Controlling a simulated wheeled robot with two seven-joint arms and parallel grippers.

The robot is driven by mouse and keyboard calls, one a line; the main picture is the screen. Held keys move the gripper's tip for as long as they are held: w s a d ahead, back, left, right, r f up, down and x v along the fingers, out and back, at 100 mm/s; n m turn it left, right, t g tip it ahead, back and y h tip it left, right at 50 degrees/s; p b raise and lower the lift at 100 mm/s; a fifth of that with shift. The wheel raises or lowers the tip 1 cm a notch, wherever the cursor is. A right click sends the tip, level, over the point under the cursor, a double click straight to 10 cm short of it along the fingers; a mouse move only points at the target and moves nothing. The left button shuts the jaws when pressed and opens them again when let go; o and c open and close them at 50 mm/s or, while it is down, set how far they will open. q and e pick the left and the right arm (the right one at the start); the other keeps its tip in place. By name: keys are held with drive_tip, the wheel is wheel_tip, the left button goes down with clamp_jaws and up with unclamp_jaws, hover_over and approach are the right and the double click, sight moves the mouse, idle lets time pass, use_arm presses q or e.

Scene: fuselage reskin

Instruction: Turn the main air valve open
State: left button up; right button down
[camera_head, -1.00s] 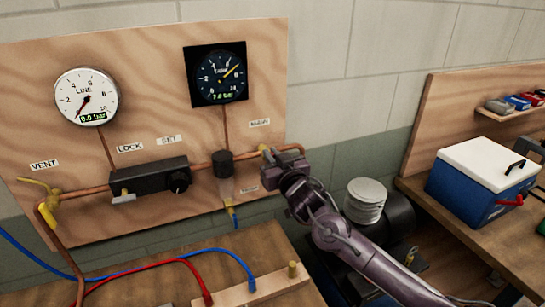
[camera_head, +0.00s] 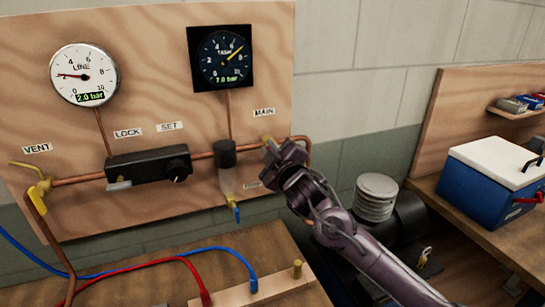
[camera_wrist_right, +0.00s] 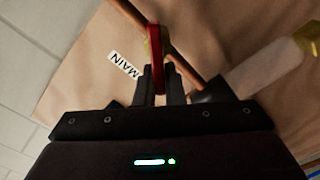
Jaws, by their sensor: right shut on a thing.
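My right gripper (camera_head: 277,150) is at the pipe on the wooden panel, just below the MAIN label (camera_head: 264,112). In the right wrist view its fingers (camera_wrist_right: 160,88) are shut on the red handle of the main air valve (camera_wrist_right: 157,50), next to the MAIN label (camera_wrist_right: 125,64). In the head view the gripper hides most of this valve; a small brass-coloured part shows at its upper edge. The LINE gauge (camera_head: 84,74) reads 2.0 bar. The TANK gauge (camera_head: 221,58) reads 7.0 bar. My left gripper is not in view.
A vent valve (camera_head: 40,190) with a yellow handle is at the panel's left. A black regulator (camera_head: 148,167) and a filter bowl (camera_head: 226,180) sit along the copper pipe (camera_head: 78,180). Blue and red hoses cross the bench below. A blue cooler (camera_head: 485,185) stands on the right bench.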

drive_tip(key=shift+s+a+f+n+b, duration=0.1)
drive_tip(key=shift+f+n+b, duration=0.2)
drive_tip(key=shift+n+b, duration=0.95)
drive_tip(key=shift+w+a+f+n+b, duration=0.1)
drive_tip(key=shift+f+n+b, duration=0.25)
drive_tip(key=shift+n+b, duration=0.85)
drive_tip(key=shift+s+a+f+n+b, duration=0.1)
drive_tip(key=shift+f+n+b, duration=0.2)
drive_tip(key=shift+n+b, duration=0.95)
drive_tip(key=shift+n+p, duration=0.35)
drive_tip(key=shift+n, duration=0.05)
drive_tip(key=c, duration=1.5)
unclamp_jaws()
drive_tip(key=shift+r, duration=0.1)
drive_tip(key=shift+s, duration=0.1)
drive_tip(key=b+v, duration=0.2)
drive_tip(key=v, duration=0.5)
drive_tip(key=shift+s+d, duration=0.15)
drive_tip(key=shift+s, duration=0.15)
